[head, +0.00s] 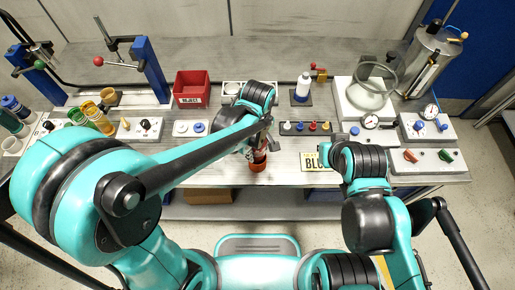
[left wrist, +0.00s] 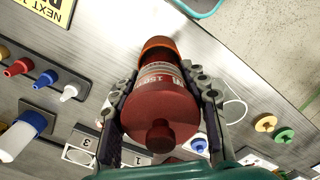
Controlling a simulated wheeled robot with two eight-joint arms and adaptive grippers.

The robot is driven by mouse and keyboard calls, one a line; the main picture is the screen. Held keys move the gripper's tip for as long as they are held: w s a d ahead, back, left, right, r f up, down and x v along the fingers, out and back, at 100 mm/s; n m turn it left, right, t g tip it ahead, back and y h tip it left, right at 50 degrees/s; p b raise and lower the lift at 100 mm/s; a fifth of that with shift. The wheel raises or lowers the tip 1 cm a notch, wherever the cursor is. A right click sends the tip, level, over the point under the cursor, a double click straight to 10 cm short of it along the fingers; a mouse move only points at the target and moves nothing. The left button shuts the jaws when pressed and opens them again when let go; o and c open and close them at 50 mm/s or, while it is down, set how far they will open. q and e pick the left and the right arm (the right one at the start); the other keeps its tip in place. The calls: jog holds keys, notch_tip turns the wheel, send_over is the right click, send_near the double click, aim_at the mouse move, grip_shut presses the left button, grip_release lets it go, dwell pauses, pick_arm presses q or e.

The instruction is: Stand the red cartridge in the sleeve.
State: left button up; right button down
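The red cartridge (left wrist: 160,108) is a dark red cylinder with a pale printed label and a knob on its near end. My left gripper (left wrist: 163,80) has a finger along each side of it and is shut on it. The orange-brown sleeve (left wrist: 155,44) shows as a rim around the cartridge's far end; how deep the cartridge sits cannot be told. In the head view the sleeve (head: 258,164) stands near the table's front edge, below my left gripper (head: 258,146), in line with the cartridge. My right arm ends over the table's right half; its fingers are hidden.
A yellow plate (head: 315,162) lies right of the sleeve. Behind are a strip of coloured knobs (head: 305,128), a white bottle (head: 303,86) and a red bin (head: 191,88). A glass vessel (head: 372,85) stands at right. Bare table surrounds the sleeve.

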pick_arm(q)
jog(key=shift+o, duration=0.8)
jog(key=shift+r, duration=0.25)
notch_tip(320, 180, up, 12)
jog(key=p, duration=0.4)
jog(key=s+a+r+m+t, duration=0.1)
jog(key=s+a+m+t, duration=0.1)
jog(key=a, duration=0.7)
jog(key=s+a+m+t, duration=0.3)
jog(key=a+m+t, duration=0.2)
jog(key=a+m, duration=0.2)
jog(key=shift+a+r, duration=0.4)
jog(key=shift+a, duration=0.55)
jog(key=shift+f, duration=0.15)
